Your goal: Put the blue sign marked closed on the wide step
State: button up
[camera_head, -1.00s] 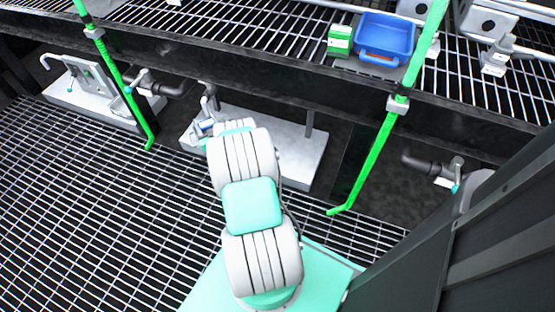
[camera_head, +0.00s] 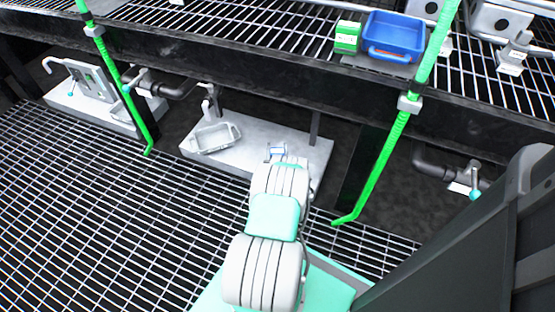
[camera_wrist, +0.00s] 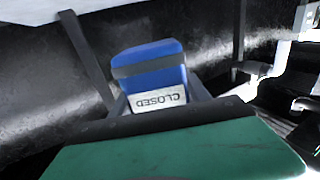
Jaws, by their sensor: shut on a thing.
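The blue sign marked closed (camera_wrist: 155,72) is between the fingers of my gripper (camera_wrist: 158,95) in the wrist view. It has a white label whose word reads upside down there, and a dark band crosses it. In the head view my gripper (camera_head: 277,153) is shut on it, over the right part of the wide light grey step (camera_head: 265,135); only a little blue shows between the fingers. I cannot tell the height above the step. My arm hides the step's front right part.
A pale tray (camera_head: 216,137) sits on the left of that step, by a tap. A blue bin (camera_head: 395,36) and a green box (camera_head: 347,37) stand on the upper grating. Green poles (camera_head: 385,150) flank the step. Another grey step (camera_head: 90,108) is at left.

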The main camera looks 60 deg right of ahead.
jog(key=w+d+f+b, duration=0.1)
jog(key=f, duration=0.1)
jog(key=w+d+f+b, duration=0.1)
jog(key=b, duration=0.1)
jog(key=d+f+b, duration=0.1)
jog(key=d+f, duration=0.1)
jog(key=shift+w+f+b, duration=0.3)
jog(key=shift+w+b, duration=0.05)
jog(key=shift+w, duration=0.05)
jog(key=shift+w+d+f, duration=0.1)
jog(key=shift+d, duration=0.15)
jog(key=f+b, duration=0.2)
jog(key=f, duration=0.1)
jog(key=shift+w+d+f+b, duration=0.2)
jog(key=shift+d+f+b, duration=0.15)
jog(key=shift+f+b, duration=0.05)
jog(key=shift+r, duration=0.1)
jog(key=o, duration=1.4)
jog(key=shift+o, duration=0.2)
